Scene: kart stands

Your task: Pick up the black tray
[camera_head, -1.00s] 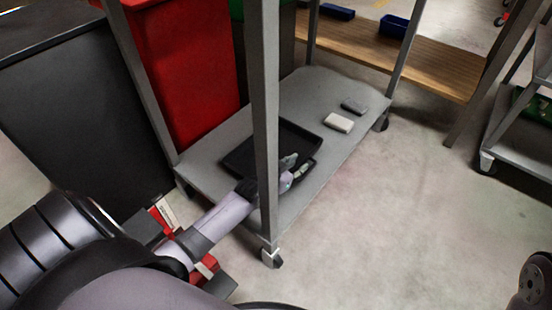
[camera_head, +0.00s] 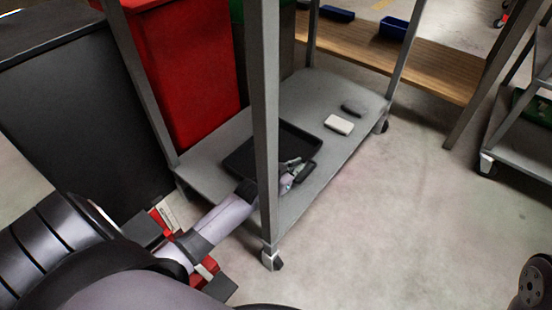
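The black tray (camera_head: 246,160) lies on the lower grey shelf of a metal cart, partly hidden by the cart's front post. My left arm reaches in from the lower left, behind that post. My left gripper (camera_head: 296,172) is at the tray's near right corner, touching or just over its rim. The post and the small size of the fingers hide whether they are closed on the rim. Only a part of my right arm shows at the lower right edge; the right gripper is out of view.
On the same cart shelf (camera_head: 215,178) lie a white block (camera_head: 339,124) and a dark grey block (camera_head: 353,108). The cart post (camera_head: 266,120) stands close to my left arm. Red (camera_head: 185,65) and black (camera_head: 80,120) bins stand behind and left.

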